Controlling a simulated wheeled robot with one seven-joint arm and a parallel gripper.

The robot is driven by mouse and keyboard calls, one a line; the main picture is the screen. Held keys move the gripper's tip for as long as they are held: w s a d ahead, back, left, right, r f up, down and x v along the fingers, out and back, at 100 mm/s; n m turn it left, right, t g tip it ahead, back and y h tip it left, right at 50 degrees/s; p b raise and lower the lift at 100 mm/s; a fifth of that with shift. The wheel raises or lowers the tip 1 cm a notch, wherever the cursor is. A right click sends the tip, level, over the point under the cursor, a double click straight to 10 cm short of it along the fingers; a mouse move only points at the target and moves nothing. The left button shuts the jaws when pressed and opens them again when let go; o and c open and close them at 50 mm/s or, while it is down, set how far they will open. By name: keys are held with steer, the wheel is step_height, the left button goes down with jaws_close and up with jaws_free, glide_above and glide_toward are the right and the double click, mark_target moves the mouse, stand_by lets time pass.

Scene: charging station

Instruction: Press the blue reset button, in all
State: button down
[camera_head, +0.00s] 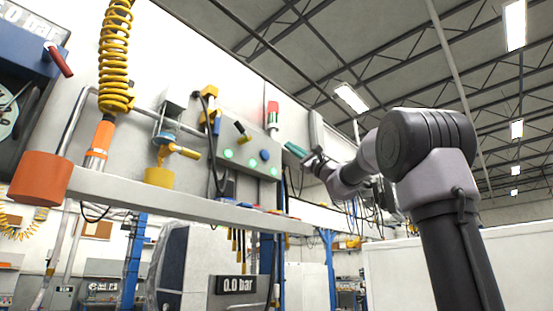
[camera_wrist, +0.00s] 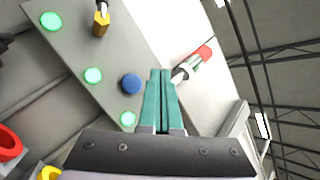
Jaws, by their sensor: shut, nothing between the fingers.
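The round blue button (camera_head: 264,155) sits on the grey panel (camera_head: 205,140) on the wall, near the panel's right end in the head view. In the wrist view the blue button (camera_wrist: 131,84) is just left of my fingertips. My gripper (camera_head: 288,147) has teal fingers and is just right of the button in the head view. In the wrist view my gripper (camera_wrist: 160,71) is shut and empty, with the fingertips side by side. Whether the fingers touch the panel cannot be told. The button's face is unobstructed.
Several lit green lamps (camera_wrist: 93,75) are on the panel around the button. A yellow-based switch (camera_wrist: 101,24) stands out from the panel. A red and white stack light (camera_head: 273,115) stands by the panel's right end. A pale horizontal beam (camera_head: 200,205) runs below it.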

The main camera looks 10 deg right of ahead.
mark_target(267, 151)
steer(key=shift+w+d+r+t, duration=0.15)
steer(key=shift+d+r+t, duration=0.15)
steer(key=shift+d, duration=0.25)
steer(key=shift+a, duration=0.1)
steer(key=w+a, duration=0.5)
steer(key=w, duration=0.2)
steer(key=shift+w+a, duration=0.1)
stand_by(2.0)
steer(key=shift+w+a, duration=0.2)
steer(key=shift+w, duration=0.1)
steer(key=shift+w+a, duration=0.25)
steer(key=shift+w, duration=0.1)
stand_by(0.7)
steer(key=shift+s+d, duration=0.5)
steer(key=shift+s, duration=0.15)
